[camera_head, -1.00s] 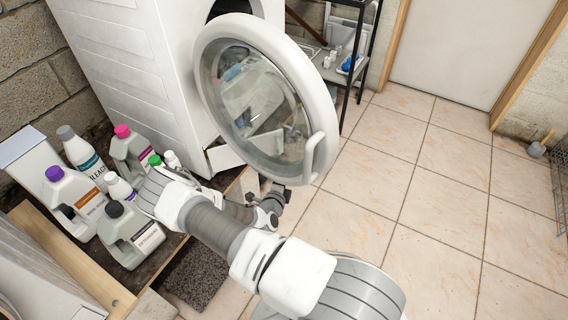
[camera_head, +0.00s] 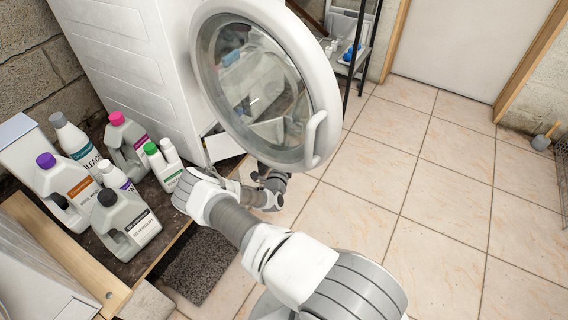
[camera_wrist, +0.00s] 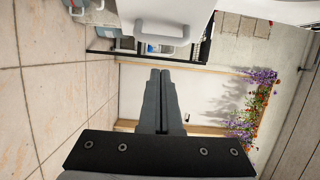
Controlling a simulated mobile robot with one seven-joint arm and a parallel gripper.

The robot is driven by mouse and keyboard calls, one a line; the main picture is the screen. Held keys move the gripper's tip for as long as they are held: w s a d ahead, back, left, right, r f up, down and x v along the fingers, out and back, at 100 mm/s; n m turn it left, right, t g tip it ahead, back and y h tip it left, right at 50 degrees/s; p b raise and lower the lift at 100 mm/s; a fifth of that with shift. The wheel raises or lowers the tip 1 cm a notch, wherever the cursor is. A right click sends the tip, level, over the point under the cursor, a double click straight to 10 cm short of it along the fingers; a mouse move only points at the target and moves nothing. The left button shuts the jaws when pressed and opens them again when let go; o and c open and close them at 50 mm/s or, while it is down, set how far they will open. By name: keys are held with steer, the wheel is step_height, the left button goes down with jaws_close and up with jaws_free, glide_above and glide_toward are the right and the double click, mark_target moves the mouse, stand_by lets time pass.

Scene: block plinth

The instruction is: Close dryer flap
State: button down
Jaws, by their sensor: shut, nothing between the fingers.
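The dryer's round flap (camera_head: 324,95), a thick white ring around a glass pane, stands open, swung out from the white dryer body (camera_head: 135,70). Its white bar handle (camera_head: 312,140) is at the lower right of the ring. My gripper (camera_head: 270,177) is at the flap's lower edge in the head view, partly hidden behind it. In the wrist view my gripper (camera_wrist: 160,76) is shut with nothing between the fingers. The handle (camera_wrist: 162,32) shows beyond the fingertips there, apart from them. I cannot tell whether my arm touches the flap.
Several detergent bottles (camera_head: 125,222) stand on a low platform left of my arm. A small white panel (camera_head: 226,146) juts out low on the dryer. A black-framed shelf (camera_head: 365,50) stands behind the flap.

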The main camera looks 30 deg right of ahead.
steer(key=shift+w+a+b, duration=0.15)
steer(key=shift+w+b, duration=0.05)
steer(key=shift+w, duration=0.6)
steer(key=shift+w+a+b, duration=0.15)
steer(key=shift+w+b, duration=0.05)
steer(key=shift+w, duration=0.55)
steer(key=shift+w, duration=0.1)
